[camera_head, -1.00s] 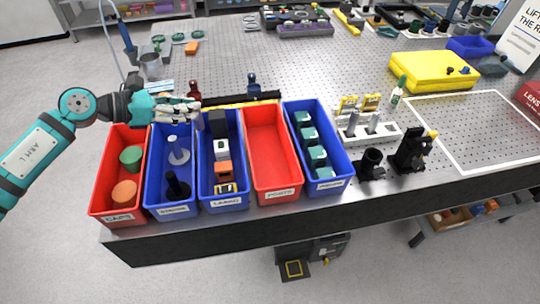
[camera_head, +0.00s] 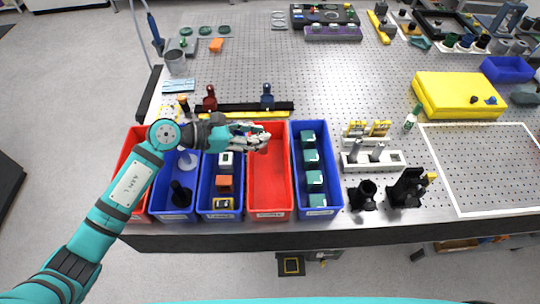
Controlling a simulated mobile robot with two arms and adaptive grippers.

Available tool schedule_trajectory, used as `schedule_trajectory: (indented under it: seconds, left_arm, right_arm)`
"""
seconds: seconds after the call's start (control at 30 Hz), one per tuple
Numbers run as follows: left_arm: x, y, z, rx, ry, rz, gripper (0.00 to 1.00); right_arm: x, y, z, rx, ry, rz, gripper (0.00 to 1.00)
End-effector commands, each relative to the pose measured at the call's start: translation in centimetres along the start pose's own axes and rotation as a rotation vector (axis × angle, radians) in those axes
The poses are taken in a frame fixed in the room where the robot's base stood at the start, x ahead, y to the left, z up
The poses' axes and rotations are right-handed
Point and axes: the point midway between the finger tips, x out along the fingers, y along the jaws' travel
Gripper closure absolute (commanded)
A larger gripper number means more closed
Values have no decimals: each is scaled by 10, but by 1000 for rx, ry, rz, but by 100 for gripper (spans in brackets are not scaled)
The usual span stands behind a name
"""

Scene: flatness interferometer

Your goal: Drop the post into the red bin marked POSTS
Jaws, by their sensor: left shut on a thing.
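The red bin marked POSTS (camera_head: 269,213) stands at the table's front edge between two blue bins. Its visible floor is bare. My left gripper (camera_head: 263,141) is over the back part of this bin, with its fingers pointing right. It is shut on the post, which is small and mostly hidden at the fingertips. Two metal posts stand in a white rack (camera_head: 390,160) to the right. My right gripper is not in view.
A black and yellow bar (camera_head: 245,107) lies behind the bins. Black mounts (camera_head: 405,190) stand further right.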

Motion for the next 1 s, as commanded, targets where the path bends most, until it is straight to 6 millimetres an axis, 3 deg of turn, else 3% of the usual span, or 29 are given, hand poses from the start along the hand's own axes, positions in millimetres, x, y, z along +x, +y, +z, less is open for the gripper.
schedule_trajectory:
  seconds: [0.1, 0.43, 0.7, 0.97, 1.0]
  left_arm:
    - [4, -4, -1, -2, -1, 0, 100]
    - [17, -4, -32, -3, -2, -1, 100]
    - [26, -4, -54, -2, -2, -1, 100]
    - [26, -4, -54, -1, -2, -1, 100]
    - [26, -3, -54, -1, -2, 0, 74]
  right_arm:
    - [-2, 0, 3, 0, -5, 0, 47]
    - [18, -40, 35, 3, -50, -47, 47]
    - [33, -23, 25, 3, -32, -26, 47]
    - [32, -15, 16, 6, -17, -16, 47]
    - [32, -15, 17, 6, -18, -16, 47]
